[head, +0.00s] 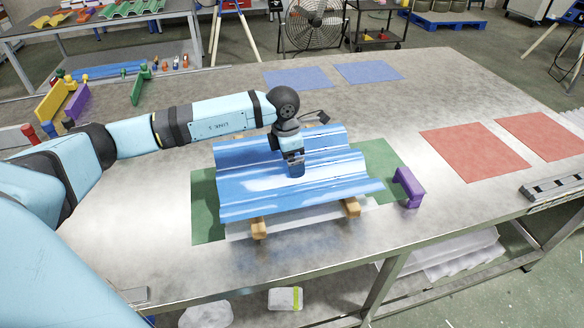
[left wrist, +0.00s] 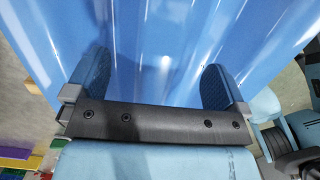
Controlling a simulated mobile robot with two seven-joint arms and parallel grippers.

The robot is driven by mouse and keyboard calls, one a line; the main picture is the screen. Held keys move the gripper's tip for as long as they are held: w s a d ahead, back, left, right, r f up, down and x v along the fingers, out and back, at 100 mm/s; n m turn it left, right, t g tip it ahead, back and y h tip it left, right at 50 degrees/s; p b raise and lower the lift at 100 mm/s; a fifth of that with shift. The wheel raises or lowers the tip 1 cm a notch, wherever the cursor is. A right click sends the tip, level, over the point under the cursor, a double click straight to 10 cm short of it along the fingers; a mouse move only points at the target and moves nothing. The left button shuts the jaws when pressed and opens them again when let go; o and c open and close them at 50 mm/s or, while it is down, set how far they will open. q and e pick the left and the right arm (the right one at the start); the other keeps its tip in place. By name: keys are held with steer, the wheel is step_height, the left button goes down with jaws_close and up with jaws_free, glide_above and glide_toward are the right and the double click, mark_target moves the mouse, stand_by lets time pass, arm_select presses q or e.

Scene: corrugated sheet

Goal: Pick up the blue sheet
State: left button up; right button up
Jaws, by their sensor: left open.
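The blue corrugated sheet (head: 250,185) lies across wooden blocks in the middle of the metal table in the head view. Its glossy ridged surface (left wrist: 165,45) fills most of the left wrist view. My left gripper (head: 297,170) points down over the middle of the sheet. In the left wrist view its two fingers (left wrist: 155,85) are apart, with sheet surface showing between them and nothing held. I cannot tell whether the fingertips touch the sheet. My right gripper is not in view.
Wooden blocks (head: 259,229) support the sheet over a green mat (head: 204,218). A purple bracket (head: 408,188) stands close to the sheet's right end. Red mats (head: 474,152) lie flat on the right; blue mats (head: 297,78) lie at the back.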

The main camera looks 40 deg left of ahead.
arm_select(q)
step_height(320, 180, down, 3)
steer(key=shift+w, duration=0.15)
steer(key=shift+r, duration=0.1)
steer(key=c, duration=1.2)
